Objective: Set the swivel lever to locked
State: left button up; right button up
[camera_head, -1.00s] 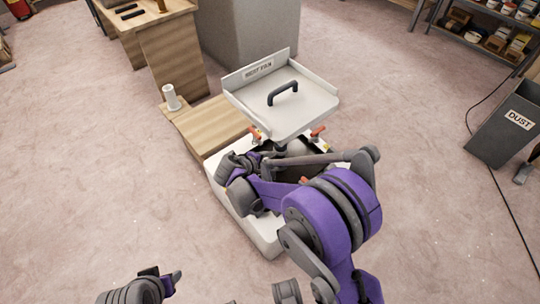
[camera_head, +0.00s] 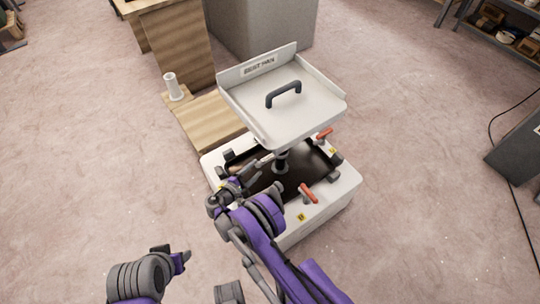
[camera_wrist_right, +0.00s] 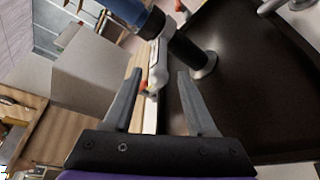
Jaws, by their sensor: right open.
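The white seat base (camera_head: 285,233) has a dark recess with a black post (camera_head: 282,160) under the raised pan (camera_head: 290,115). Red-handled levers show on its rim: one on the near side (camera_head: 308,193) and one on the right side (camera_head: 325,134). I cannot tell which one is the swivel lever. My right gripper (camera_head: 262,162) is over the recess's left part, close to the post. In the right wrist view its fingers (camera_wrist_right: 160,75) are apart and empty, with the post (camera_wrist_right: 190,50) beyond them and a small red part (camera_wrist_right: 145,87) between them. My left gripper (camera_head: 183,262) is low at left, away from the base.
A wooden step (camera_head: 208,122) with a white cylinder (camera_head: 173,87) adjoins the base at left. A wooden bench (camera_head: 178,48) and a grey block (camera_head: 262,30) stand behind. A dark bin (camera_head: 518,155) is at right.

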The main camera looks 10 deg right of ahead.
aim_at(268, 157)
jog(key=b+x, duration=0.1)
jog(key=x, duration=0.8)
jog(key=shift+c, duration=0.2)
grip_shut()
dwell(1.1)
